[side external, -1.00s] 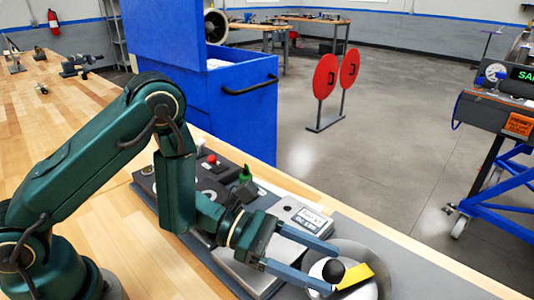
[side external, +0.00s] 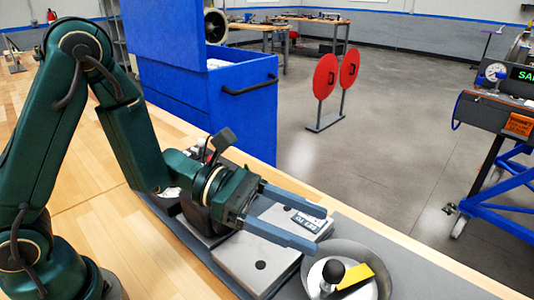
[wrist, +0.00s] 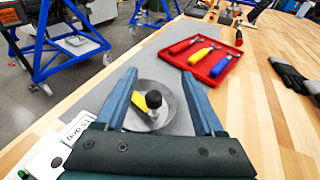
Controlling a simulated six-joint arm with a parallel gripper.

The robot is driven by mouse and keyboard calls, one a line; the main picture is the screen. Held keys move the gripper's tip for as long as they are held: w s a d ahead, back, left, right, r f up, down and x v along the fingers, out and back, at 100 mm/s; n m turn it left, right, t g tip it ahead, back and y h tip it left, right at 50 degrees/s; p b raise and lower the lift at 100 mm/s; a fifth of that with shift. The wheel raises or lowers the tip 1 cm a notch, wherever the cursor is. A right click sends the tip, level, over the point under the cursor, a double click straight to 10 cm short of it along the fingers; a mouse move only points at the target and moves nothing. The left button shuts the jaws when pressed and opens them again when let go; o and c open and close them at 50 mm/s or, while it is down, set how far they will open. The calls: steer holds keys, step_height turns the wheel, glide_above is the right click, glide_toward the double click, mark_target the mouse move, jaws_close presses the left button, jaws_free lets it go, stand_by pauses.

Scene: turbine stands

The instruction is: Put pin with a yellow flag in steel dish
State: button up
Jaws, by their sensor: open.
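The pin with a yellow flag (side external: 358,279) is in the steel dish (side external: 371,255), its black knob upright and its yellow flag beside the knob. In the wrist view the pin (wrist: 153,100) and the dish (wrist: 166,121) show ahead, between my fingers in the picture. My gripper (side external: 322,229) is open and empty, above and to the left of the dish in the side external view. It is apart from the pin. In the wrist view my gripper's fingers (wrist: 158,88) are spread wide. The lower edge of the dish is cut off in the side external view.
In the wrist view a red tray (wrist: 207,56) with coloured-handled tools stands beyond the dish, and black gloves (wrist: 290,75) lie to the right. Bare wood (wrist: 262,115) is clear on the right.

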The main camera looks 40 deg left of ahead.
steer(key=s+r+m+g+y, duration=0.2)
steer(key=s+m+g, duration=0.1)
steer(key=s+m, duration=0.45)
steer(key=s+r+m+g+y, duration=0.2)
steer(key=s+m+g+y, duration=0.15)
steer(key=s+m, duration=0.35)
steer(key=w+a+f+m+t+y, duration=0.1)
steer(key=a+m+t+y, duration=0.5)
steer(key=a, duration=1)
steer(key=m+y, duration=0.2)
steer(key=y, duration=0.1)
steer(key=shift+w+f, duration=0.2)
steer(key=shift+w, duration=0.2)
